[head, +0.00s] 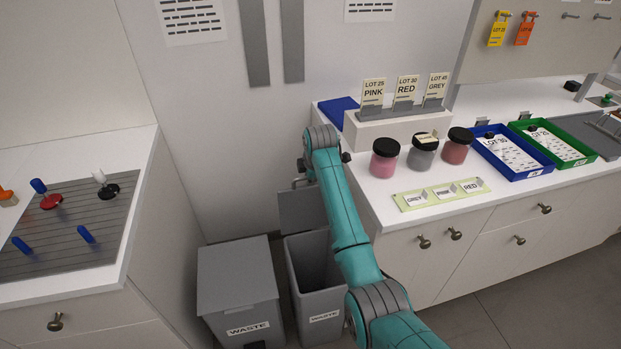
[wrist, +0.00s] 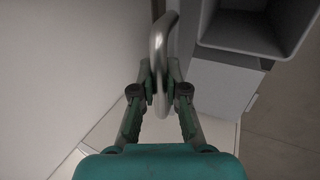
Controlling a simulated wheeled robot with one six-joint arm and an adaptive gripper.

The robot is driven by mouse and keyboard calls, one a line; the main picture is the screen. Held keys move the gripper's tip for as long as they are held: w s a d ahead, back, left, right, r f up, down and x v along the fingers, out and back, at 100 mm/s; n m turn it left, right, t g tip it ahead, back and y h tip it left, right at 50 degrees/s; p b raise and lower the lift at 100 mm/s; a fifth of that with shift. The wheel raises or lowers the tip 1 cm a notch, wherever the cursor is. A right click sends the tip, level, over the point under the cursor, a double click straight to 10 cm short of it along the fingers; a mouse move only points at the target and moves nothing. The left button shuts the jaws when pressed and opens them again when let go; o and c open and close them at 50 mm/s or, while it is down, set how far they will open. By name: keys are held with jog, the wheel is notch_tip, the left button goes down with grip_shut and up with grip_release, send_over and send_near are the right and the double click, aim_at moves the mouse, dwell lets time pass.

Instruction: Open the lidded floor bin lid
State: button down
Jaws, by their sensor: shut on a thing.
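Two grey floor bins labelled WASTE stand side by side in the head view. The right bin (head: 318,306) is open, and its dark inside shows. Its grey lid (head: 301,212) stands raised at the back of the opening, close to the wall. A bent metal handle (wrist: 160,45) is on the lid; part of it shows in the head view (head: 299,183). My gripper (wrist: 160,92) is shut on this handle in the wrist view. In the head view my arm mostly hides the gripper. The open bin's rim also shows in the wrist view (wrist: 284,54).
The left bin (head: 238,275) has its lid down. A white counter with drawers (head: 445,240) stands close on the right of my arm, with jars (head: 385,158) and trays on top. Another counter (head: 140,200) stands on the left. The wall is close behind the bins.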

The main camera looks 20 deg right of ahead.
jog(key=c, duration=1.2)
grip_release()
jog(key=shift+r, duration=0.1)
jog(key=v, duration=1.2)
